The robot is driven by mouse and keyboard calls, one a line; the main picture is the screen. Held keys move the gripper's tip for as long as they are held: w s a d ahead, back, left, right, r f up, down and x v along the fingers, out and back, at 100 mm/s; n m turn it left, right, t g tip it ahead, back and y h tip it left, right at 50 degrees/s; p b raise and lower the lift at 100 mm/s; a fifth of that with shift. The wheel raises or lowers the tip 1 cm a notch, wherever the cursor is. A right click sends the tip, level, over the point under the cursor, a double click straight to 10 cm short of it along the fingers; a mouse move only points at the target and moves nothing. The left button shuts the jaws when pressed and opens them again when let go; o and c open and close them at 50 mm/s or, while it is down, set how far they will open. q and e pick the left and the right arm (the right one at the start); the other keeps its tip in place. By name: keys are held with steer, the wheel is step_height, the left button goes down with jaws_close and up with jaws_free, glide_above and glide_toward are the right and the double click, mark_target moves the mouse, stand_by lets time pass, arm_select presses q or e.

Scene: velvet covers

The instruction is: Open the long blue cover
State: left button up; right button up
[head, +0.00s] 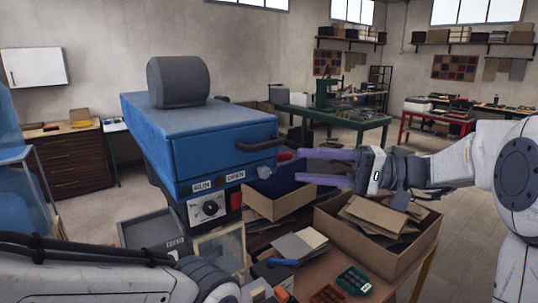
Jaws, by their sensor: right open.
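The long blue cover (215,135) is a big blue box-like lid on a machine left of centre. It looks shut, with a dark bar handle (258,146) on its front right side. A grey rounded block (178,82) sits on its top. Below it is a panel with RUN and OPEN labels and a dial (209,208). My right gripper (304,166) comes in from the right with its purple fingers apart and empty. Its tips point left, a little to the right of the handle and apart from it. My left arm crosses the bottom left; its gripper is out of view.
A cardboard box of flat pieces (385,250) and another open box (277,203) stand below my right gripper. A red knob-like part (286,157) lies near the fingertips. Workbenches stand far behind.

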mark_target(273, 146)
steer(key=shift+t+y, duration=0.3)
steer(key=shift+y, duration=0.2)
steer(key=a+r+p, duration=0.1)
steer(key=a, duration=0.1)
steer(key=w+a+r+p, duration=0.1)
steer(key=a+p, duration=0.1)
steer(key=a, duration=0.1)
steer(key=w+a+r+p, duration=0.1)
steer(key=a, duration=0.1)
steer(key=shift+w+a+r, duration=0.1)
steer(key=shift+w+a, duration=0.05)
steer(key=shift+w, duration=0.05)
steer(key=shift+w+a, duration=0.1)
steer(key=shift+a, duration=0.25)
jaws_close()
stand_by(0.6)
